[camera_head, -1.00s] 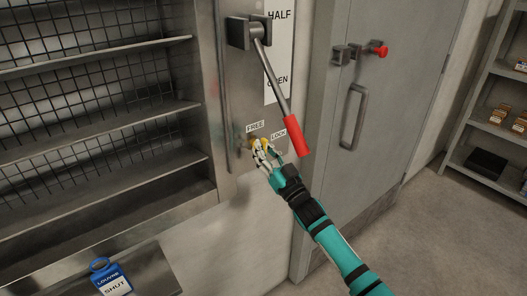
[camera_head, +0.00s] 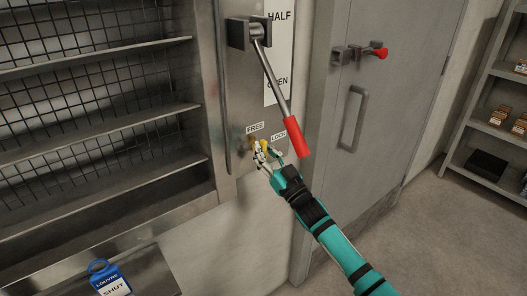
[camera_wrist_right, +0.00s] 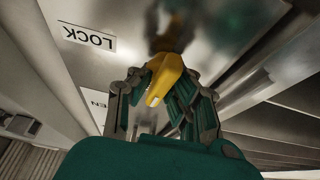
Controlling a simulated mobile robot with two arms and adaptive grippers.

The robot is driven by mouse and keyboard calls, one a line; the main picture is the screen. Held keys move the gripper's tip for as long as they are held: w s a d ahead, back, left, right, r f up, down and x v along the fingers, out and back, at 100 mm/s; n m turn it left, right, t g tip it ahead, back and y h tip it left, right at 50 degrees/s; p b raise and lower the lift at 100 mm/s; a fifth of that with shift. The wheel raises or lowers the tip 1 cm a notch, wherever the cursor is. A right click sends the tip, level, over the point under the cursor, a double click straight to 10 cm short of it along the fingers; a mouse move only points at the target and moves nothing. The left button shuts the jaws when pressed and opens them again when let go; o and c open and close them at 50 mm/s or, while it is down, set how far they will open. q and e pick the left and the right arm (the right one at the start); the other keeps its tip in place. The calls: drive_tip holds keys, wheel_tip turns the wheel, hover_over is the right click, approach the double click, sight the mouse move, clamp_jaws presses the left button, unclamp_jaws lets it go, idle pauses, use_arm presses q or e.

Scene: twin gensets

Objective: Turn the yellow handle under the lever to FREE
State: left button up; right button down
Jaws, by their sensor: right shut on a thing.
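The yellow handle (camera_wrist_right: 166,82) sits on the metal panel (camera_head: 237,95) below the lever (camera_head: 272,80) with the red grip (camera_head: 297,137). The FREE label (camera_head: 255,128) is up and left of the handle and the LOCK label (camera_head: 278,136) up and right; LOCK also shows upside down in the wrist view (camera_wrist_right: 89,39). My right gripper (camera_head: 264,154) is at the handle, its fingers (camera_wrist_right: 160,95) on both sides of it, shut on it. The fingers hide part of the handle in the head view. My left gripper is not in view.
A grey door (camera_head: 390,100) with a red-knobbed latch (camera_head: 380,52) is to the right. The lever's red grip hangs close above my right wrist.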

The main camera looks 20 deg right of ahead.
drive_tip(key=shift+a+f, duration=0.1)
drive_tip(key=shift+f, duration=0.2)
drive_tip(key=c, duration=1.7)
unclamp_jaws()
drive_tip(key=o, duration=0.4)
drive_tip(key=shift+s+r, duration=0.1)
drive_tip(key=shift+r, duration=0.1)
drive_tip(key=v, duration=1.2)
